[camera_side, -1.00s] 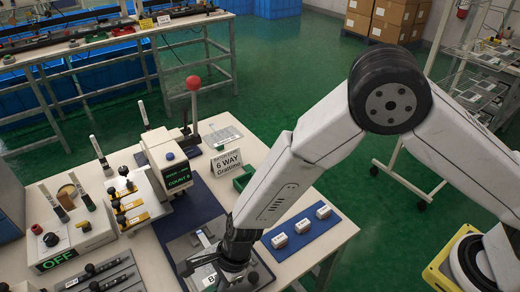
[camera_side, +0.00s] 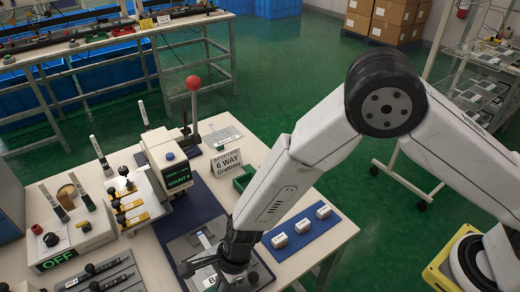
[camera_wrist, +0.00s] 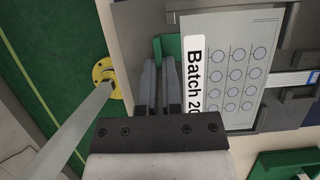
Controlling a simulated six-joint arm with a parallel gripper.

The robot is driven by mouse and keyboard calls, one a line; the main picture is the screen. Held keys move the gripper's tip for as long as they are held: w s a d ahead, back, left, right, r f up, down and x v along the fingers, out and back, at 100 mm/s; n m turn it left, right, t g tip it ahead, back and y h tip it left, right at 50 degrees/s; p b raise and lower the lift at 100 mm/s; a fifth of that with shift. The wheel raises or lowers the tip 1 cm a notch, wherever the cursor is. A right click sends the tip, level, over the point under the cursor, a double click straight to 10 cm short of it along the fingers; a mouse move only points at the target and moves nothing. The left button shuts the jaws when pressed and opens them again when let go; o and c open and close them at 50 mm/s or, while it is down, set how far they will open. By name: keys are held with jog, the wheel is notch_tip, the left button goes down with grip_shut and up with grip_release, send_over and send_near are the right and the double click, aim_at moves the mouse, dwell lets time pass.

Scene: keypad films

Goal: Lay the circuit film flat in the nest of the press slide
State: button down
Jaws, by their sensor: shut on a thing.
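The circuit film (camera_wrist: 240,66) is a pale grey sheet with rows of blue-outlined circles and a white "Batch 20" label; a striped tail (camera_wrist: 290,79) runs to the right. My gripper (camera_wrist: 158,65) is shut, its fingers close together at the film's labelled edge; the exact grip is hard to see. In the side view, my gripper (camera_side: 232,280) is low over the press slide, with the label (camera_side: 207,280) beside it. The grey press slide (camera_side: 187,246) lies on a dark blue mat. Dark grey blocks (camera_wrist: 288,112) border the film; whether it touches the nest is unclear.
The press (camera_side: 165,160) with its red-knobbed lever (camera_side: 193,84) stands behind the slide. A "6 WAY" sign (camera_side: 228,162) and a green tray (camera_side: 243,179) stand behind my arm. A blue mat with white blocks (camera_side: 302,226) is to the right; an OFF box (camera_side: 68,235) is left.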

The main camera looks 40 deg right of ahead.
jog(key=shift+f, duration=0.15)
jog(key=c, duration=0.7)
grip_release()
jog(key=shift+v, duration=3.95)
